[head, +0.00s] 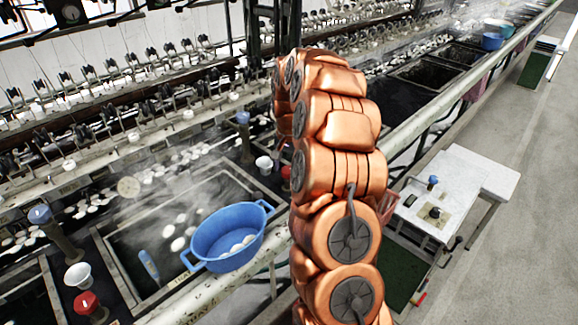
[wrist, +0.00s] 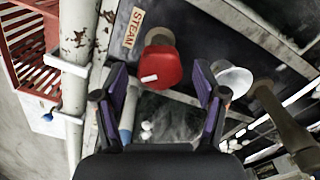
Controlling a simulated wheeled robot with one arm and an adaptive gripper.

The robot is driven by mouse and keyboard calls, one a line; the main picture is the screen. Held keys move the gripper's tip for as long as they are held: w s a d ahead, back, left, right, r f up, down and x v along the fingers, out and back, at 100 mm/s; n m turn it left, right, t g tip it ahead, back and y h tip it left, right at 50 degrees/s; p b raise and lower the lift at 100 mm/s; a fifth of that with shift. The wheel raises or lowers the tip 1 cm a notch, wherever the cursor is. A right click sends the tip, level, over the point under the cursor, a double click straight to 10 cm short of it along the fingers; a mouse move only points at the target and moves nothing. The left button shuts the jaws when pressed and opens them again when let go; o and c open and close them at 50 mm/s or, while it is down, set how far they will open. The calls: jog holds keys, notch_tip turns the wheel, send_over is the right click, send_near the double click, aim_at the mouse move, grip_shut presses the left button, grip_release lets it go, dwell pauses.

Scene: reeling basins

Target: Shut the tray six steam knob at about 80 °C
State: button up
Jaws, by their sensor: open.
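A red knob (wrist: 160,67) with a white mark on its side shows in the wrist view, below a tan STEAM label (wrist: 132,28). My gripper (wrist: 160,80) is open, its two fingers on either side of the knob in the picture; I see no contact. In the head view my copper arm hides the gripper. One red knob (head: 87,303) is at the lower left, and another (head: 286,172) is partly hidden by my arm. A blue-and-white stick (head: 149,266), perhaps a thermometer, stands in the near steaming basin (head: 120,272). No temperature is readable.
A blue tub (head: 228,238) holding white cocoons sits on the near basin. In the wrist view a white funnel cup (wrist: 233,79) and a brown post (wrist: 280,115) stand right of the knob, and a white pipe (wrist: 77,80) runs left. A white table (head: 455,195) stands right.

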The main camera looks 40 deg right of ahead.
jog(key=shift+c, duration=0.2)
jog(key=c, duration=1.1)
